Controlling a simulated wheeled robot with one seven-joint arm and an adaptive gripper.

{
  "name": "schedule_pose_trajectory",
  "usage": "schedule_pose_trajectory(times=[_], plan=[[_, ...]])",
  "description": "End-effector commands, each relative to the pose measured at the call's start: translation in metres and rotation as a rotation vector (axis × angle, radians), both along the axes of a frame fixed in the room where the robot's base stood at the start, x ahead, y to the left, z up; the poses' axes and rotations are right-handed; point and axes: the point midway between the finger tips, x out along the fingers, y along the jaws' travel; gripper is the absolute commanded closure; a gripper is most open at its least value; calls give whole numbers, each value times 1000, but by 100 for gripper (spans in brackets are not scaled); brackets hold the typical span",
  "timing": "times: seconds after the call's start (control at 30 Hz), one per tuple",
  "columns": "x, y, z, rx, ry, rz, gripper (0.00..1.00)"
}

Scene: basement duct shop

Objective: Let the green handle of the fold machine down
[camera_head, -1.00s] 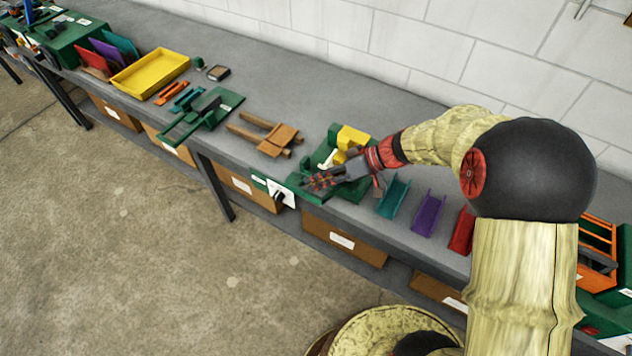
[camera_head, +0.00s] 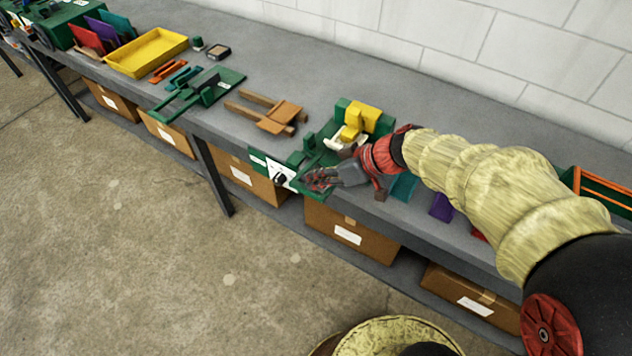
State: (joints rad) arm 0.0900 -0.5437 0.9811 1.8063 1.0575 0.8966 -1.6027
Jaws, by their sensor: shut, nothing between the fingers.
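A green machine with yellow blocks (camera_head: 362,118) stands on the bench right of the middle, with a pale part on its near side. A white panel with a black knob (camera_head: 279,175) is on its front at the bench edge. My gripper (camera_head: 318,180) is shut and empty, low over the machine's front green part, which it partly covers. I cannot tell whether it touches. Another green machine (camera_head: 222,82) lies farther left, with a green frame-like bar (camera_head: 180,103) reaching toward the front edge. I cannot tell for sure which is the fold machine or which part is its handle.
Brown wooden pieces (camera_head: 267,113) lie between the two machines. A yellow tray (camera_head: 147,53) is at the far left. Teal (camera_head: 404,187) and purple (camera_head: 441,207) channel pieces lie partly behind my arm. Cardboard boxes (camera_head: 352,232) fill the lower shelf; the floor in front is clear.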

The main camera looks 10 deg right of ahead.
Motion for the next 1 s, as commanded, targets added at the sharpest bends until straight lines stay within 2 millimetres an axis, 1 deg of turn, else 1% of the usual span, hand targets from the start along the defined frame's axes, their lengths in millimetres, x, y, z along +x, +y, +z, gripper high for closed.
schedule_pose_trajectory(times=[0.03, 0.2, 0.4, 1.0], plan=[[-1, 1, -10, 0, -1, 0, 100], [-4, 3, -20, 1, 0, 1, 100], [-5, 4, -27, 1, 0, 1, 100], [-6, 5, -29, 2, 2, 0, 100]])
